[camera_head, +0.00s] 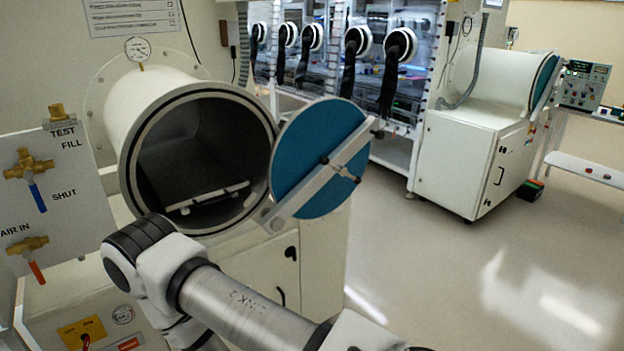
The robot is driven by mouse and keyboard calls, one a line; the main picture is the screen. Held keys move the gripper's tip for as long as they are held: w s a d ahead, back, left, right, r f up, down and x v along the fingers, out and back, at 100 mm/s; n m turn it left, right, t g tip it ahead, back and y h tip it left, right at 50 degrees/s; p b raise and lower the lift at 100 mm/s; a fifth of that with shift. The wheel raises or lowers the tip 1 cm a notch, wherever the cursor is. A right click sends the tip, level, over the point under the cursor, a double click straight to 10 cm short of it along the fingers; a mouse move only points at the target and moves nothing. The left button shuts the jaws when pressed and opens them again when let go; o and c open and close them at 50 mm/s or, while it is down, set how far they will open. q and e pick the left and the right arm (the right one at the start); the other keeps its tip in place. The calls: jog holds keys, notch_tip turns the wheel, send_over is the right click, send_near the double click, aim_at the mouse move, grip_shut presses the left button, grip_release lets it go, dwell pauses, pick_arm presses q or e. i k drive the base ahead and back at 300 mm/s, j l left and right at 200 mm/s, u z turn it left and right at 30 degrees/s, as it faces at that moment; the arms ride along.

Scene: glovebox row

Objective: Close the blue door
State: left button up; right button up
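The round blue door (308,150) stands open at the right side of the mouth of a white cylindrical chamber (135,100). A pale bar with a small dark handle crosses its face. The door is hinged near the lower right of the chamber's rim. The chamber's opening is dark, with a tray (205,197) lying inside. One of my arms crosses the lower foreground in front of the chamber's base, below the door. Neither gripper shows, so I cannot see any contact with the door.
A panel (40,190) with brass valves stands at the left. A white cabinet below the chamber is partly hidden by my arm. Gloveboxes with black gloves (390,75) and another chamber (495,75) stand behind. The floor (460,270) at the right is clear.

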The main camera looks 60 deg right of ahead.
aim_at(300, 187)
jog(key=i+z, duration=0.15)
jog(key=z, duration=0.3)
jog(key=i+j+z, duration=0.1)
jog(key=z, duration=0.35)
jog(key=i+j+z, duration=0.1)
jog(key=z, duration=0.35)
jog(key=j+z, duration=0.25)
jog(key=z, duration=0.2)
jog(key=i+j+z, duration=0.1)
jog(key=z, duration=0.35)
jog(key=j+z, duration=0.4)
